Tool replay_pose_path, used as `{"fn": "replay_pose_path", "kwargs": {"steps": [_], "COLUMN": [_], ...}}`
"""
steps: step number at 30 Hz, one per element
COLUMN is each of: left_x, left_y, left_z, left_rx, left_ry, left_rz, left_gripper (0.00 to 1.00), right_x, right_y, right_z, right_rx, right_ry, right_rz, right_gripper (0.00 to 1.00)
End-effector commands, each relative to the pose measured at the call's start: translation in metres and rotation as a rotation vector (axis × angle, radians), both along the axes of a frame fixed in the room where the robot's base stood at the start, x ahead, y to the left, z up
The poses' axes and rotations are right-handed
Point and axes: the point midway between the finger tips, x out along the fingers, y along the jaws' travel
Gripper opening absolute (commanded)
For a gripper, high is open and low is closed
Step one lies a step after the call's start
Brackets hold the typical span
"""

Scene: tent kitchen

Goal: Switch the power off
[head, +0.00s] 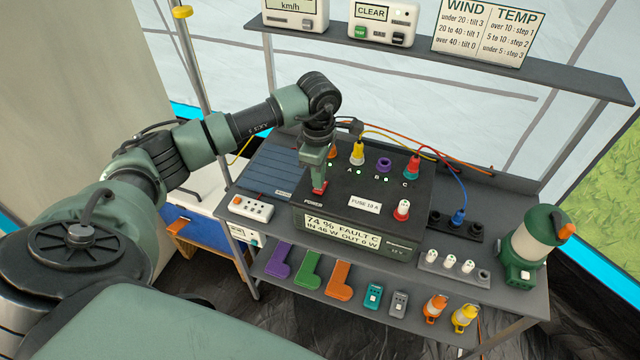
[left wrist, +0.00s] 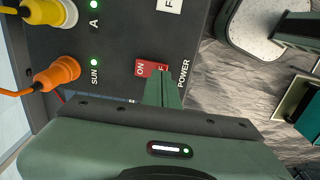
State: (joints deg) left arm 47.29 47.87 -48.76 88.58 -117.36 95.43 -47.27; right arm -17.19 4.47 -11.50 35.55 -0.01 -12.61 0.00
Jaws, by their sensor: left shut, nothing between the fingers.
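My right gripper is not in view.
The box's display (head: 342,232) reads 74 % FAULT C, IN 46 W, OUT 0 W. Yellow (head: 357,153), purple (head: 383,165) and red (head: 412,166) connectors stand on top. Coloured brackets lie below.

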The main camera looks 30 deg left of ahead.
Motion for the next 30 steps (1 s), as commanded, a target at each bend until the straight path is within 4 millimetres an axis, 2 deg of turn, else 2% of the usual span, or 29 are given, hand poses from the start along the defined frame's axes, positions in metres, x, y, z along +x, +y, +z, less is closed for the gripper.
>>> {"fn": "replay_pose_path", "kwargs": {"steps": [30], "left_x": [0.000], "left_y": [0.000], "left_z": [-0.011], "left_rx": [0.000], "left_ry": [0.000], "left_rz": [0.000], "left_gripper": [0.00], "right_x": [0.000], "right_y": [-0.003], "right_z": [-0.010], "right_rx": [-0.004], "right_ry": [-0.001], "right_rz": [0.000], "right_gripper": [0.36]}}
